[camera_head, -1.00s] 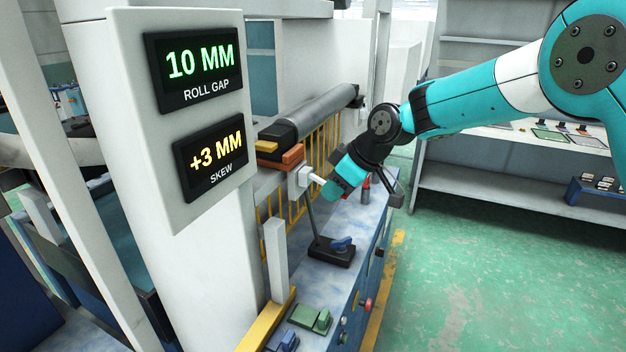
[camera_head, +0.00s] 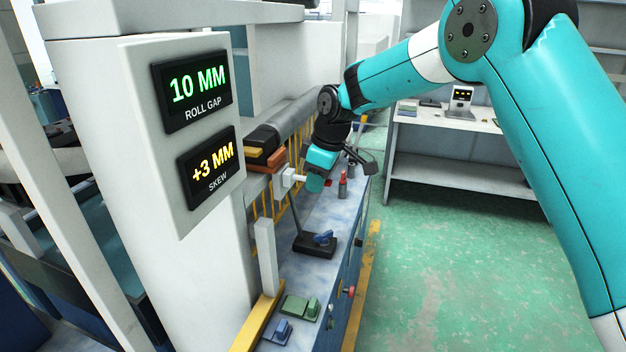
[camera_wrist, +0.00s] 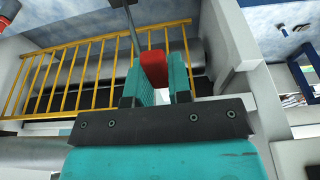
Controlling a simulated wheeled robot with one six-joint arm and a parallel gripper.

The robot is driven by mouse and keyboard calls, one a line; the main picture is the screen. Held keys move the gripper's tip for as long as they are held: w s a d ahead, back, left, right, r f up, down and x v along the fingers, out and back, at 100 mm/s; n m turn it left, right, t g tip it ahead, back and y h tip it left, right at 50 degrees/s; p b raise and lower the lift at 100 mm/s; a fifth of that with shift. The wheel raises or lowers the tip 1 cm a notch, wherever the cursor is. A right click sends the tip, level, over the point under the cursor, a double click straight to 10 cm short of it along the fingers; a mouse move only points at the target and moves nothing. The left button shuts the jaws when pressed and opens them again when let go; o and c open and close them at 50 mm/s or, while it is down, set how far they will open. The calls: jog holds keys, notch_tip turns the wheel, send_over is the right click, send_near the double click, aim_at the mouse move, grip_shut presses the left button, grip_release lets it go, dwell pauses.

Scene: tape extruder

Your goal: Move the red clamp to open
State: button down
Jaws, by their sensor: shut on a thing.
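My gripper (camera_head: 313,184) is at the machine's bench, in front of the roller and beside a white block (camera_head: 289,180). In the wrist view its two teal fingers (camera_wrist: 155,85) are closed on the red clamp (camera_wrist: 153,65), which shows as a red block between them. I cannot tell the clamp's position from these views.
Green (camera_head: 300,306) and blue (camera_head: 277,331) blocks lie at the front. Yellow railing (camera_wrist: 70,75) is close to the gripper. The green floor (camera_head: 450,260) at right is clear.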

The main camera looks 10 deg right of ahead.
jog(key=c, duration=1)
grip_release()
jog(key=shift+c, duration=0.2)
jog(key=shift+r, duration=0.1)
jog(key=v, duration=1.7)
jog(key=shift+d, duration=0.1)
